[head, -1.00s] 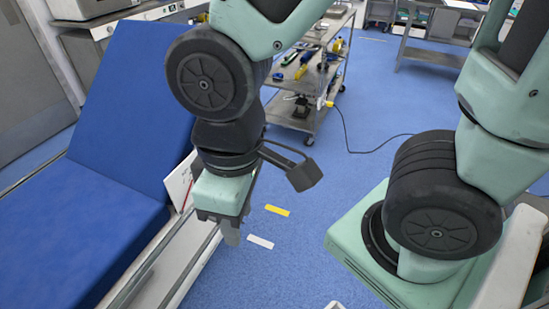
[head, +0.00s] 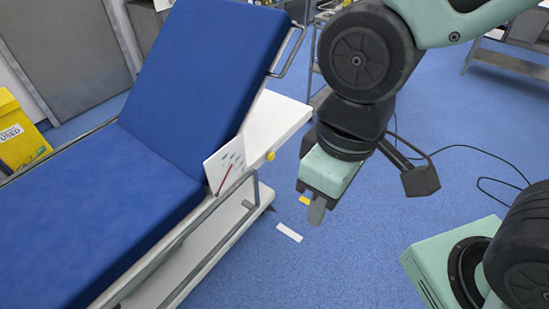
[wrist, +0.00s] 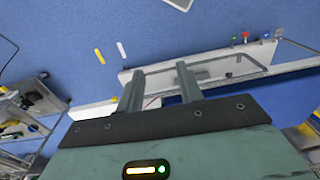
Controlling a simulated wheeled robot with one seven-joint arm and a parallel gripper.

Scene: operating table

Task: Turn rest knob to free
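The table (head: 84,229) has a blue mattress with its back section (head: 205,75) raised. On its near side a white dial plate (head: 226,163) with a red pointer stands beside the back section. A round yellow knob (head: 270,156) sits to the right of the plate, by a white panel; I cannot read whether it is the rest knob. My gripper (head: 315,207) hangs over the floor to the right of the yellow knob, apart from it. In the wrist view my gripper (wrist: 160,82) has its two fingers apart with nothing between them.
A metal side rail (head: 205,215) runs along the table's near edge. In the wrist view small red (wrist: 233,42), green (wrist: 245,36) and blue (wrist: 267,36) parts show by the rail. A yellow bin (head: 20,135) stands at the far left. The floor below my gripper is mostly clear.

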